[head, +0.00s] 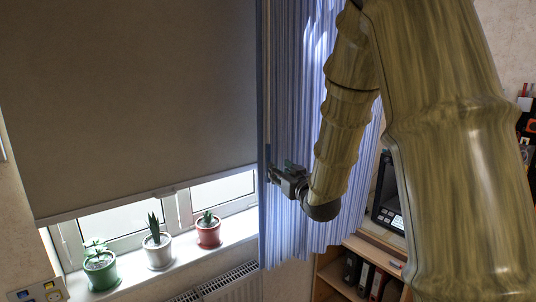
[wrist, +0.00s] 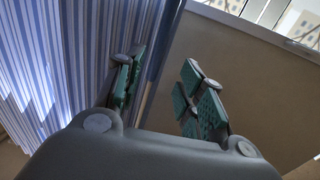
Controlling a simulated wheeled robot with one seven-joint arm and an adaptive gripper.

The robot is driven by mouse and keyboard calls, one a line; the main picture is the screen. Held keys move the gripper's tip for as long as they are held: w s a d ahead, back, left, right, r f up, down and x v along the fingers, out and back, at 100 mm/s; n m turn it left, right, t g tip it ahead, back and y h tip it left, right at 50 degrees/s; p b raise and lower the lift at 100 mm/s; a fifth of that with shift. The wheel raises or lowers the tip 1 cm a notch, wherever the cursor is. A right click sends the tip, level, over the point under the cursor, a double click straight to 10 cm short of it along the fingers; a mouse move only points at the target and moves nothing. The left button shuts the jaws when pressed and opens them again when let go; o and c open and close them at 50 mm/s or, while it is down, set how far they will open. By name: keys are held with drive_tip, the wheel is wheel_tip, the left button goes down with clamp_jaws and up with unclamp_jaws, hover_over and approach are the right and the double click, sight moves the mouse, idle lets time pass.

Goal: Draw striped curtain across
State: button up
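The striped curtain (head: 285,85), blue and white, hangs in folds at the right side of the window. Its left edge is a darker blue band. My gripper (head: 271,174) is at this left edge, at the curtain's lower part. In the wrist view the curtain (wrist: 70,50) fills the left side. My gripper (wrist: 164,68) shows two green-padded fingers spread apart. The dark edge band runs through the gap between them, nearer the left finger. I cannot tell whether a finger touches the cloth.
A grey-brown blind (head: 130,100) covers most of the window. Potted plants in green (head: 101,272), white (head: 158,253) and red (head: 208,234) pots stand on the sill (head: 185,252). A radiator (head: 225,285) is below. A wooden shelf (head: 333,275) with binders stands right of the curtain.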

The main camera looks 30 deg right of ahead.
sight(269, 157)
drive_tip(key=w+p, duration=0.1)
drive_tip(key=w, duration=0.2)
drive_tip(key=w+d+p, duration=0.1)
drive_tip(key=w, duration=0.2)
drive_tip(key=w+d+r+p, duration=0.1)
drive_tip(key=w+p, duration=0.1)
drive_tip(key=w, duration=0.1)
drive_tip(key=shift+w+d+f+p, duration=0.15)
drive_tip(key=shift+w+p, duration=0.15)
drive_tip(key=shift+w, duration=0.55)
clamp_jaws()
